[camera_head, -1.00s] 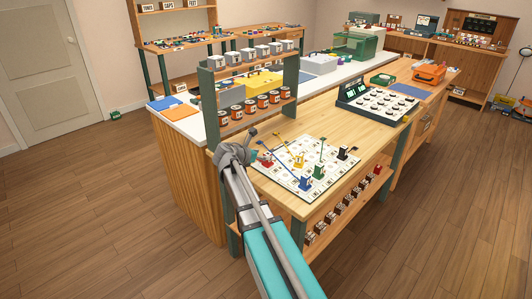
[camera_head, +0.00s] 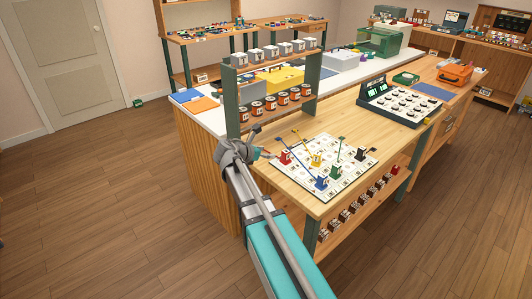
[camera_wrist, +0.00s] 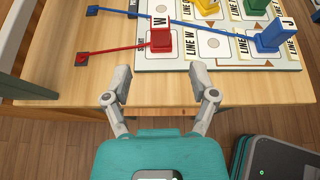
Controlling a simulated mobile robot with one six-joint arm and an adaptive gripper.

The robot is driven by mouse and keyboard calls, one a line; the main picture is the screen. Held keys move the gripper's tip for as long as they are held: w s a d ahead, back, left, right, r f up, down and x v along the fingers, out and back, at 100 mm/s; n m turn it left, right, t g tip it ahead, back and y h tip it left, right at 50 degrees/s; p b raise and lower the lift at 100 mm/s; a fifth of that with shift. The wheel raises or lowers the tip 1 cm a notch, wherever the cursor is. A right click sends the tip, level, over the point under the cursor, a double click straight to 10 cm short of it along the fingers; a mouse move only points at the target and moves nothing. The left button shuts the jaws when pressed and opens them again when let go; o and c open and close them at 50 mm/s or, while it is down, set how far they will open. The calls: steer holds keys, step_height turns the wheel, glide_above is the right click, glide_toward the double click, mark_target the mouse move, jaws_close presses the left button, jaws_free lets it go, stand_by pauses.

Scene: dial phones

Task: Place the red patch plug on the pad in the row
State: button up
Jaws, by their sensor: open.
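The red patch plug (camera_wrist: 160,38) stands upright on the first square at the left corner of the white printed board (camera_wrist: 215,60), by the word START. The plug also shows in the head view (camera_head: 285,158). My gripper (camera_wrist: 160,72) is open and empty, its fingertips apart just short of the board's near edge, with the red plug ahead between their lines. A pale round pad (camera_wrist: 212,43) lies on the square right of the plug.
A blue plug (camera_wrist: 271,38), a yellow plug (camera_head: 316,160) and a green plug (camera_head: 336,171) stand on the board with cords, and a black plug (camera_head: 361,154) at the right. A shelf rack (camera_head: 232,95) rises behind my gripper. A keyed console (camera_head: 395,103) stands farther right.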

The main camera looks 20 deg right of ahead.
stand_by(0.3)
steer(key=s+a+f+m+g+y, duration=0.1)
steer(key=s+a+f+m+y, duration=0.2)
steer(key=s+m, duration=0.4)
steer(key=s+a+f+m+g+y, duration=0.2)
steer(key=s+a+f+m+y, duration=0.2)
steer(key=s+m, duration=0.3)
steer(key=s+a+f+m+g+y, duration=0.1)
steer(key=s+a+f+m+y, duration=0.2)
steer(key=s+a+m+y, duration=0.2)
steer(key=shift+s+a+f+m+g, duration=0.3)
steer(key=shift+s+a+m, duration=0.3)
steer(key=shift+s+m, duration=1)
steer(key=shift+w, duration=0.1)
step_height(320, 180, up, 11)
steer(key=p, duration=1)
steer(key=shift+p, duration=0.4)
steer(key=shift+f, duration=0.1)
